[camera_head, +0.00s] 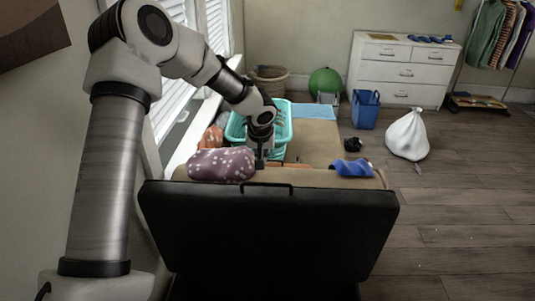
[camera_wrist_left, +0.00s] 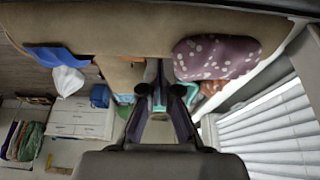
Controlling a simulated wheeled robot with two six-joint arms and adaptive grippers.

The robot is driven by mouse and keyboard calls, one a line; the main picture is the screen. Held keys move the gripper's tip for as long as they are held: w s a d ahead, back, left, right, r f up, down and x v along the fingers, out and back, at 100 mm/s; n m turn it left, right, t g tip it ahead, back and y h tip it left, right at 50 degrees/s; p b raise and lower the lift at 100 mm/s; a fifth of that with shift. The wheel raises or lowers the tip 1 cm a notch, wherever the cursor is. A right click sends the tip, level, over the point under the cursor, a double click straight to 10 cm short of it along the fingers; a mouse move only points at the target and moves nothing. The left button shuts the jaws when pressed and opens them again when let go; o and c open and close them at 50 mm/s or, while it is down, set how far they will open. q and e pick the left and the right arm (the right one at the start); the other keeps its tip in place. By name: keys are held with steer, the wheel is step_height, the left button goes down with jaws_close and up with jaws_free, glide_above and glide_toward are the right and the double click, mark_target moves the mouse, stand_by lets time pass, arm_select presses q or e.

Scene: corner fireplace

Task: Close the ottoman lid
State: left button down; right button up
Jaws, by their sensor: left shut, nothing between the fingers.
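A large black panel (camera_head: 265,235), which looks like the raised ottoman lid, fills the lower middle of the head view. It slants upright and has a black handle (camera_head: 266,187) at its upper edge. A tan padded surface (camera_head: 310,179) shows just behind that edge, and also across the top of the left wrist view (camera_wrist_left: 120,32). My left gripper (camera_head: 260,164) points down just behind the handle in the picture; whether it touches anything I cannot tell. Its fingers (camera_wrist_left: 158,72) are shut and empty. My right gripper is not in view.
A purple dotted cushion-like item (camera_head: 222,164) lies left of my gripper and a blue cloth (camera_head: 352,168) right of it. A teal basket (camera_head: 237,128) stands behind. A blue bin (camera_head: 365,110), white bag (camera_head: 408,136) and white dresser (camera_head: 402,71) stand farther back. The right floor is open.

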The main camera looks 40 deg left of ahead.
arm_select(q)
step_height(320, 180, down, 7)
steer(key=d, duration=0.1)
steer(key=shift+s, duration=0.3)
